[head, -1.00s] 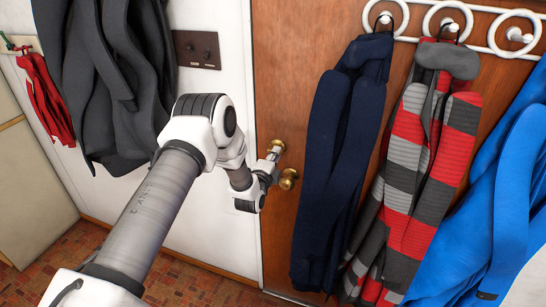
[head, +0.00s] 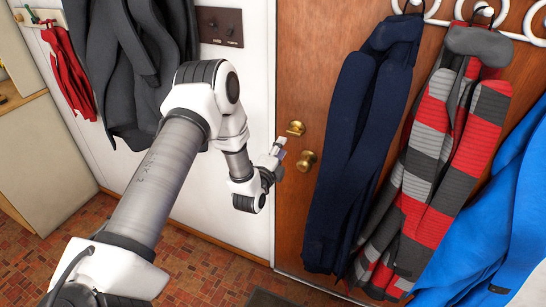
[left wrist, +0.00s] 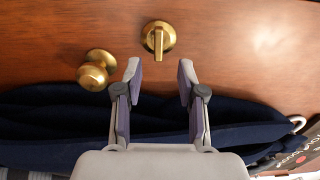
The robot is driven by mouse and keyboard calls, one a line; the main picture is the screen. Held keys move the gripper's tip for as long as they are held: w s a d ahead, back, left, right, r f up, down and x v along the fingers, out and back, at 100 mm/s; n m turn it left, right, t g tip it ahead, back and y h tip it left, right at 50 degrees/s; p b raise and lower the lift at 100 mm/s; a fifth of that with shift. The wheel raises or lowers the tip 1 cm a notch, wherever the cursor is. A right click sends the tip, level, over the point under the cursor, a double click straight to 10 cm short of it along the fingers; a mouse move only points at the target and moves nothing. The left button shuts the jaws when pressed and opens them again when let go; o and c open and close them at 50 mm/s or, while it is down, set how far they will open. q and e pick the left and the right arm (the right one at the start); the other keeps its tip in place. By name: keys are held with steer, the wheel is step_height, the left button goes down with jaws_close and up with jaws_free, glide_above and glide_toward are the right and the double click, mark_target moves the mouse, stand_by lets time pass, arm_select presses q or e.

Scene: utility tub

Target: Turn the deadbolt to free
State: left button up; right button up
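The brass deadbolt (head: 296,128) is on the brown wooden door, above a round brass knob (head: 306,160). In the left wrist view the deadbolt's thumb-turn (left wrist: 158,42) points toward the bottom of the picture, toward the dark coat, and the knob (left wrist: 97,70) is to its left. My left gripper (head: 279,147) is just left of and below the deadbolt in the head view. In the left wrist view its two fingers (left wrist: 159,74) are spread, with nothing between them, and the deadbolt lies beyond the gap, apart from them. My right gripper is not in view.
A navy coat (head: 362,150) hangs on the door close to the right of the knob. A striped coat (head: 440,165) and a blue one (head: 500,220) hang farther right from a white rack (head: 520,30). Dark grey coats (head: 130,70) hang on the left wall.

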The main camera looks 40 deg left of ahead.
arm_select(q)
steer(key=s+d+f+g+h+b, duration=0.3)
steer(key=s+d+f+g+h, duration=0.3)
steer(key=s+d+f, duration=1.05)
steer(key=s+f+n+g, duration=0.4)
steer(key=s+n, duration=0.4)
steer(key=s, duration=0.3)
steer(key=s+f+n+g+y, duration=0.1)
steer(key=s+f+n+g, duration=0.3)
steer(key=s+n+g, duration=0.3)
steer(key=s, duration=0.3)
steer(key=shift+s+d+n+y, duration=0.3)
steer(key=shift+s+d+n, duration=0.1)
